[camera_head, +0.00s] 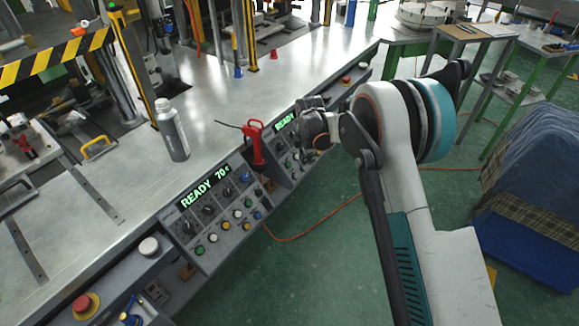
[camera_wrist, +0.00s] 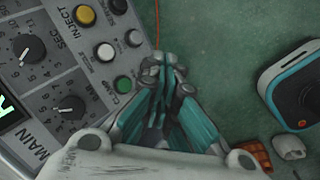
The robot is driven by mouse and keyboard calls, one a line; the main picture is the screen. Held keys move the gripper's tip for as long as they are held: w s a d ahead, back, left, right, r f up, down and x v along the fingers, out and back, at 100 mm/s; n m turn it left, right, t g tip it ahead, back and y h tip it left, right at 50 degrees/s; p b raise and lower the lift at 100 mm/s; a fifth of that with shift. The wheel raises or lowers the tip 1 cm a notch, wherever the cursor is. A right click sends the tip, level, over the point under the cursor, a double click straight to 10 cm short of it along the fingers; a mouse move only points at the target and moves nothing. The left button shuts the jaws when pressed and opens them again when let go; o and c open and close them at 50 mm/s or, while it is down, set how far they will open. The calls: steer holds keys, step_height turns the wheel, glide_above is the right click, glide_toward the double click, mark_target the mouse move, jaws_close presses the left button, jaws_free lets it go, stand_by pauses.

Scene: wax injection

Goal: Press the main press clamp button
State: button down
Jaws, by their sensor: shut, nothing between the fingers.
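In the wrist view, a control panel (camera_wrist: 60,95) marked MAIN carries a green button (camera_wrist: 122,84) with a label that appears to read CLAMP. My gripper (camera_wrist: 168,68) is shut and empty. Its fingertips appear just to the right of the green button, over the panel's edge; I cannot tell their height or whether they touch anything. In the head view, my arm reaches in from the right to the farther control panel (camera_head: 292,160), under a green READY display (camera_head: 285,122). The fingers are not clearly visible there.
White buttons (camera_wrist: 105,52), a yellow button (camera_wrist: 85,15) and black knobs (camera_wrist: 72,107) sit near the green one. A red-handled tool (camera_head: 255,143) stands between the two panels. A grey bottle (camera_head: 172,130) stands on the bench. Green floor lies beyond the panel edge.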

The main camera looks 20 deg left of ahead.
mark_target(296, 173)
steer(key=shift+w+a+f+b, duration=0.35)
steer(key=shift+a+f+b, duration=0.05)
steer(key=shift+a+f, duration=0.45)
steer(key=shift+w+a+f+b, duration=0.3)
steer(key=shift+a+f+b, duration=0.1)
steer(key=shift+a+f, duration=0.45)
steer(key=shift+a, duration=0.1)
steer(key=shift+w+a+f+b, duration=0.1)
steer(key=shift+a+f+b, duration=0.05)
steer(key=shift+a+b, duration=0.15)
